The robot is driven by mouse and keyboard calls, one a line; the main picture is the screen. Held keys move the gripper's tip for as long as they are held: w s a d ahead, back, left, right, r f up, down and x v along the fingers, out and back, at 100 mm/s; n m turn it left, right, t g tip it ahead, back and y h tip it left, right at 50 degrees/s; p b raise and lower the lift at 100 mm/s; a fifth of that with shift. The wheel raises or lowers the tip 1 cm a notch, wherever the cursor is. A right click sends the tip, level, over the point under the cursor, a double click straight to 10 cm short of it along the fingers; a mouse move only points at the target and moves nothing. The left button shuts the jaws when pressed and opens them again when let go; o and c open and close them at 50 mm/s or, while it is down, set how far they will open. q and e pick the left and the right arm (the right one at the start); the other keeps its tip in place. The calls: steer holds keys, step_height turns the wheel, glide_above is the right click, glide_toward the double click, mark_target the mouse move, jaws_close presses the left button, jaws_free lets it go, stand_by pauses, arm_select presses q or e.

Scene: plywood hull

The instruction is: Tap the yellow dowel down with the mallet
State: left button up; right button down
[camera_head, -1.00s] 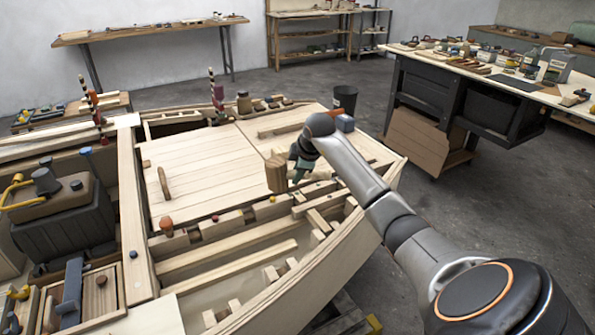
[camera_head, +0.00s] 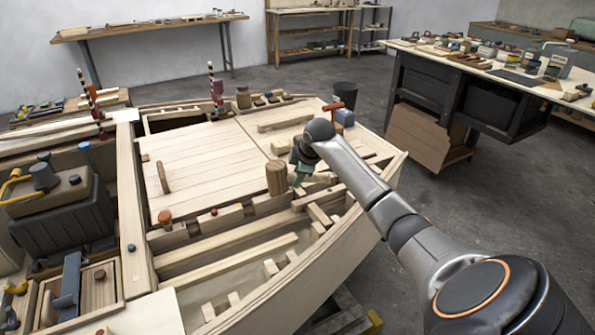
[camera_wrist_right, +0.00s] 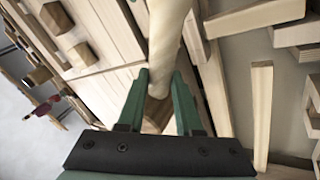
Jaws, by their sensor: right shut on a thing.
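My right gripper (camera_head: 300,174), with green fingers, is over the hull's right side. In the right wrist view its fingers (camera_wrist_right: 160,98) are shut on the pale handle of the mallet (camera_wrist_right: 168,35). The mallet's brown wooden head (camera_head: 276,179) stands just left of the gripper in the head view, low over the notched rail; I cannot tell whether it touches anything. I cannot make out a yellow dowel; the head covers part of the rail. An orange-brown peg (camera_head: 165,217) and a red peg (camera_head: 214,211) stand along the rail to the left. My left gripper is not in view.
Deck planks (camera_head: 205,160) lie behind the rail. Striped posts (camera_head: 213,85) rise at the far edge. A workbench (camera_head: 470,65) stands back right.

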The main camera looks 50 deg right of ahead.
steer(key=shift+r+p, duration=2)
steer(key=shift+p, duration=0.4)
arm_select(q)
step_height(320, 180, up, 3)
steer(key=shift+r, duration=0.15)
arm_select(e)
steer(key=shift+f, duration=0.1)
steer(key=shift+f, duration=0.35)
arm_select(q)
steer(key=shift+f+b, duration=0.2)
steer(key=shift+b, duration=0.1)
arm_select(e)
steer(key=shift+f, duration=0.1)
step_height(320, 180, down, 5)
steer(key=b, duration=0.3)
steer(key=shift+d+r+p, duration=0.1)
steer(key=shift+r+p, duration=0.3)
steer(key=shift+r, duration=0.1)
step_height(320, 180, up, 4)
steer(key=p, duration=0.3)
steer(key=shift+r+p, duration=0.2)
steer(key=shift+p, duration=0.1)
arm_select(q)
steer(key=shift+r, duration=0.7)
arm_select(e)
steer(key=shift+f, duration=0.1)
